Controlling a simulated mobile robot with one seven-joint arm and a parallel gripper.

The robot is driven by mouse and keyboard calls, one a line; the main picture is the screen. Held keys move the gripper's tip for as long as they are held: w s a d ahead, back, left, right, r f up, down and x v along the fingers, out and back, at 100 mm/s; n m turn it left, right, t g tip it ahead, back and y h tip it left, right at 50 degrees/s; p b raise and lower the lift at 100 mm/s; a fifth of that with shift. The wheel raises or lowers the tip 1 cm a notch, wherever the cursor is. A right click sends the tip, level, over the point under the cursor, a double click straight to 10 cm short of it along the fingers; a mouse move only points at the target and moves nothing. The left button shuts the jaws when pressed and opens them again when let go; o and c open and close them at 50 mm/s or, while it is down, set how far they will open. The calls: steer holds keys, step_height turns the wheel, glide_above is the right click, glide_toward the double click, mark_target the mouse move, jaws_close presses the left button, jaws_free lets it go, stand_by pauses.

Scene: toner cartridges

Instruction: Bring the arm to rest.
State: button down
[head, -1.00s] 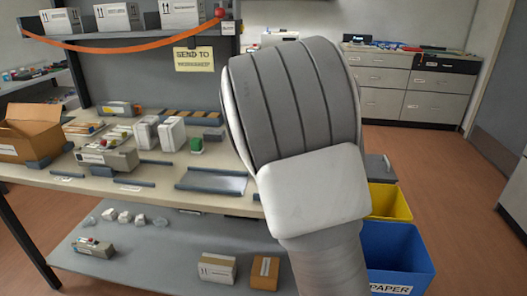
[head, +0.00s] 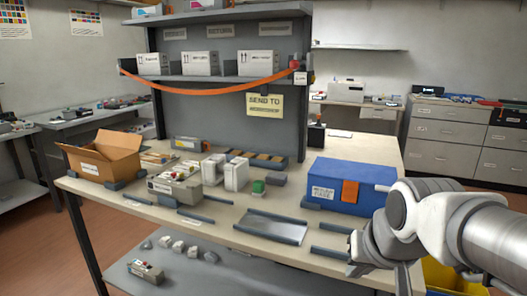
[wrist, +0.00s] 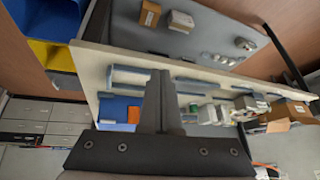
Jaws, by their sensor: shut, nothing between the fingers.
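My arm (head: 430,222) is in the head view at the right, reaching in from the right edge in front of the blue box and the table's right front corner. My gripper (wrist: 160,76) shows in the wrist view as two dark fingers pressed together, empty. The wrist view looks on the workbench at a tilt, roughly upside down. The fingers overlap the bench edge in that picture; how far they are from it I cannot tell. In the head view the fingers are hard to make out.
The workbench (head: 125,190) holds a blue box (head: 340,186), an open cardboard box (head: 100,158), a grey toner cartridge (head: 174,188), white cartons (head: 236,174) and a grey tray (head: 270,231). A yellow bin (head: 443,278) stands at the lower right. An orange strap (head: 215,90) hangs along the shelf.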

steer(key=s+a+n, duration=0.2)
steer(key=s, duration=0.7)
step_height(320, 180, up, 16)
steer(key=p, duration=1.6)
steer(key=shift+p, duration=0.3)
